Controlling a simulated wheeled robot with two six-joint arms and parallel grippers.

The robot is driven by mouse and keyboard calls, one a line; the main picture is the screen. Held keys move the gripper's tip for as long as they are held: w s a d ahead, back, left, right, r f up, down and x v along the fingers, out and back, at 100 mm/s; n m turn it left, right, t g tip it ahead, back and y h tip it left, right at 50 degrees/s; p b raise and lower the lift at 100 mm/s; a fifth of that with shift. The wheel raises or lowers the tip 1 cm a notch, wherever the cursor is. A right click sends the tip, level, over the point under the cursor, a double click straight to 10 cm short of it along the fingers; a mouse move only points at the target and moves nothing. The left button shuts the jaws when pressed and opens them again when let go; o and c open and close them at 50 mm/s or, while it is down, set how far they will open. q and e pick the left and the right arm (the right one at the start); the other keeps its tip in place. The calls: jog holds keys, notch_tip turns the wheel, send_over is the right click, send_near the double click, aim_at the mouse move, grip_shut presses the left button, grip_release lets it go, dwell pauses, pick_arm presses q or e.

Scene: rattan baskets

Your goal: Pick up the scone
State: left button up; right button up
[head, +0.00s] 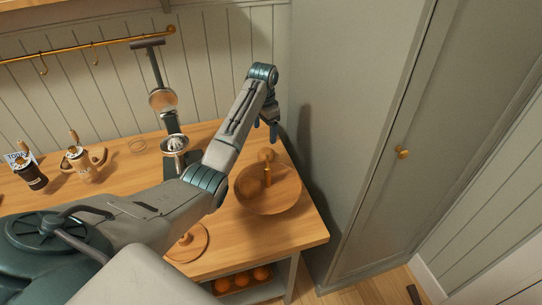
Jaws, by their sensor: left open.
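My left gripper (271,136) hangs at the end of my bent left arm, fingers pointing down and apart. It appears above the back edge of a round wooden bowl (285,202) on the counter's right end. A small round brown thing (266,155) shows just below the fingers, at the bowl's back edge. It may be the scone, but I cannot tell for sure. Another brown rounded shape (252,188) shows inside the bowl, beside an upright golden piece (268,174). Nothing is visible between the fingers. My right gripper is out of view.
A metal citrus press (174,143) stands at the back of the wooden counter (305,232). A tall grey cabinet (345,120) rises close on the right. Oranges (242,279) lie below.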

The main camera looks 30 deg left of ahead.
pick_arm(q)
jog(key=shift+w+f, duration=0.3)
jog(key=shift+f, duration=0.2)
send_over(266, 151)
jog(key=f, duration=0.2)
jog(key=f+p, duration=0.1)
jog(key=f, duration=0.1)
jog(key=shift+w+a+f, duration=0.15)
jog(key=shift+w+a, duration=0.05)
jog(key=shift+f, duration=0.55)
jog(key=f, duration=0.1)
jog(key=f+p, duration=0.1)
jog(key=f, duration=0.1)
jog(key=f+p, duration=0.1)
jog(key=shift+s+d+f, duration=0.2)
jog(key=shift+d+f, duration=0.05)
jog(key=shift+f, duration=0.35)
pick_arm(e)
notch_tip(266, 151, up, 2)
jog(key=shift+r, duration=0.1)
pick_arm(q)
jog(key=c, duration=1.1)
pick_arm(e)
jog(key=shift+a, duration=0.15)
